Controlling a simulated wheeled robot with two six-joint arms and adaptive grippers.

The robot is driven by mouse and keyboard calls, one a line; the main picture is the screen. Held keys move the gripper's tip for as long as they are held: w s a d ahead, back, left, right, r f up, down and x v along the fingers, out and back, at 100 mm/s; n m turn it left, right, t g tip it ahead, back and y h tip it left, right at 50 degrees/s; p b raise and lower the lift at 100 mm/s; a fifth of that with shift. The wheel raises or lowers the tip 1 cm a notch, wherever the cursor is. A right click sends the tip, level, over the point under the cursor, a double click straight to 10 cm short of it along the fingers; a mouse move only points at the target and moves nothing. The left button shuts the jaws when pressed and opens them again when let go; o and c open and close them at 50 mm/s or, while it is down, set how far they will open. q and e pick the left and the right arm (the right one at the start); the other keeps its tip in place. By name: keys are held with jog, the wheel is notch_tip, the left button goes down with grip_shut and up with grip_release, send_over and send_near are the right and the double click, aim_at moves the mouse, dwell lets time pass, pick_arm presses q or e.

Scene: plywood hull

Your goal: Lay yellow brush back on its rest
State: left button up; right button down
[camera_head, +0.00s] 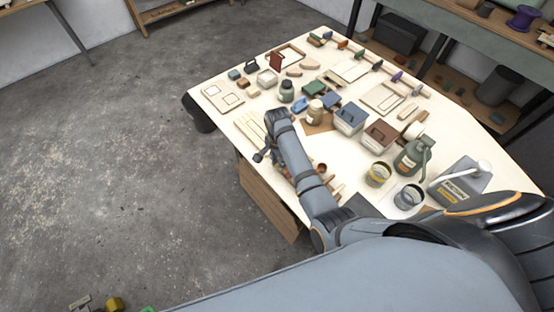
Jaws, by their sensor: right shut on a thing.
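My right gripper (262,156) is near the table's left front edge, at the end of my grey arm. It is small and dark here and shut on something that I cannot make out. I cannot pick out the yellow brush for certain. A pale slatted wooden piece (249,125) lies on the table just beyond the gripper. Some brown handle-like pieces (336,189) lie right of my forearm, partly hidden by it. I cannot tell which piece is the brush's rest. My left gripper is not in view.
The pale plywood table (340,160) is crowded with boxes. A dark shelf (488,40) is behind. The floor at left is open.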

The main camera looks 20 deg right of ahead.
jog(key=shift+r+p, duration=0.15)
jog(key=shift+p, duration=0.4)
dwell(0.5)
dwell(0.8)
jog(key=c, duration=1.1)
grip_release()
jog(key=shift+c, duration=0.2)
jog(key=shift+r, duration=0.2)
notch_tip(320, 180, up, 11)
jog(key=shift+r, duration=0.15)
